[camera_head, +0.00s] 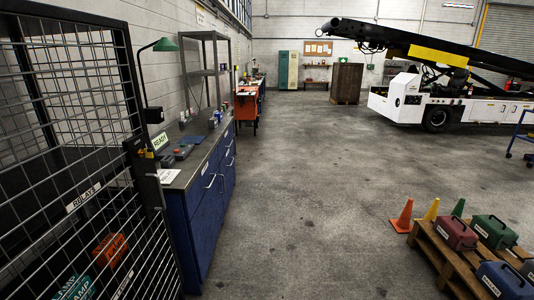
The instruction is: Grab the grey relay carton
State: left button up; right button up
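No grey relay carton can be made out in this view. A wire mesh cage (127,150) stands at the near left, with a white label reading RELAYS (83,198) on it. Behind the mesh, low down, are an orange box (109,249) and a teal carton (76,288) with white lettering, partly cut off by the bottom edge. Other contents of the cage are hidden or out of frame. Neither of my grippers is in view.
A blue workbench (205,200) runs along the left wall beyond the cage. A wooden pallet (440,259) with coloured cases and small cones (402,216) stands at the lower right. A belt loader (431,98) is parked at the back right. The middle floor is clear.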

aim_at(212, 123)
jog(key=i+l, duration=0.1)
jog(key=i, duration=2.6)
jog(key=i+l+u, duration=0.1)
jog(key=i+u, duration=0.3)
jog(key=i+l+u, duration=0.3)
jog(key=i+u, duration=0.15)
jog(key=i+l+u, duration=0.7)
jog(key=l+u, duration=0.15)
